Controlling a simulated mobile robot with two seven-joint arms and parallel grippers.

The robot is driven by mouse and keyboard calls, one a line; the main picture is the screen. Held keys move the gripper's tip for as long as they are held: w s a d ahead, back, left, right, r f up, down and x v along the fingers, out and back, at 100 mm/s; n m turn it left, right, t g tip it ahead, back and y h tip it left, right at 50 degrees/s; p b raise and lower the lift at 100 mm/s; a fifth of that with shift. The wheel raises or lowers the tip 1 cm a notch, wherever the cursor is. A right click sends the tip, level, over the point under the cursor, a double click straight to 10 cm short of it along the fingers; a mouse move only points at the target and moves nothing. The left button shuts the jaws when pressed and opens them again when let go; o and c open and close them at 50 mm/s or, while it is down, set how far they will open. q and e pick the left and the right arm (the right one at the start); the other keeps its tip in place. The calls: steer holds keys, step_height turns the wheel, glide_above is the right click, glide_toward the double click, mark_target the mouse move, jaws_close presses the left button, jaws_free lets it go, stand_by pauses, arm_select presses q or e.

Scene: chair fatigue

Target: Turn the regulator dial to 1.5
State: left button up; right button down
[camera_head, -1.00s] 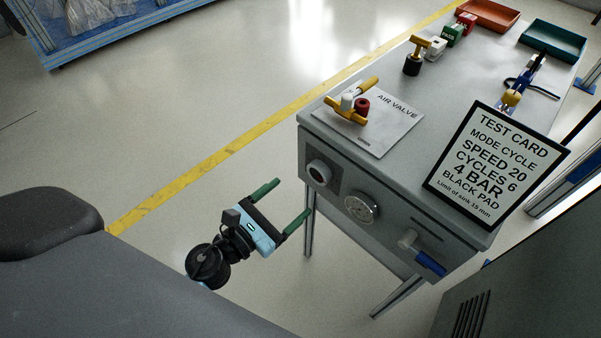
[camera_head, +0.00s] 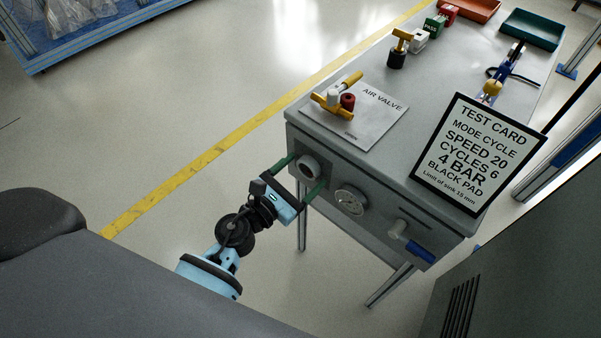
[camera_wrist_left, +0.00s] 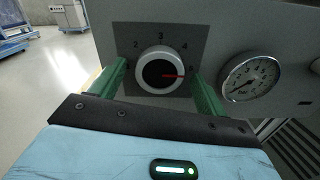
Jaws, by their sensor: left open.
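The regulator dial (camera_head: 308,167) is a round knob with a white rim on the front face of the grey bench. In the left wrist view the dial (camera_wrist_left: 160,71) has a dark centre and a red pointer aimed right, past the printed 4; the numerals 2, 3 and 4 show above it. My left gripper (camera_head: 306,172) is open, with one green finger on each side of the dial. In the left wrist view the gripper (camera_wrist_left: 158,70) straddles the knob with visible gaps; contact cannot be seen. My right gripper is not in view.
A pressure gauge (camera_head: 351,201) sits right of the dial, and a blue-handled valve (camera_head: 416,249) further right. A test card (camera_head: 478,155) stands on the bench top (camera_head: 420,85). A yellow-handled air valve (camera_head: 337,96) lies above the dial.

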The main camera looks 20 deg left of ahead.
arm_select(q)
steer(key=c, duration=1)
steer(key=shift+o, duration=0.2)
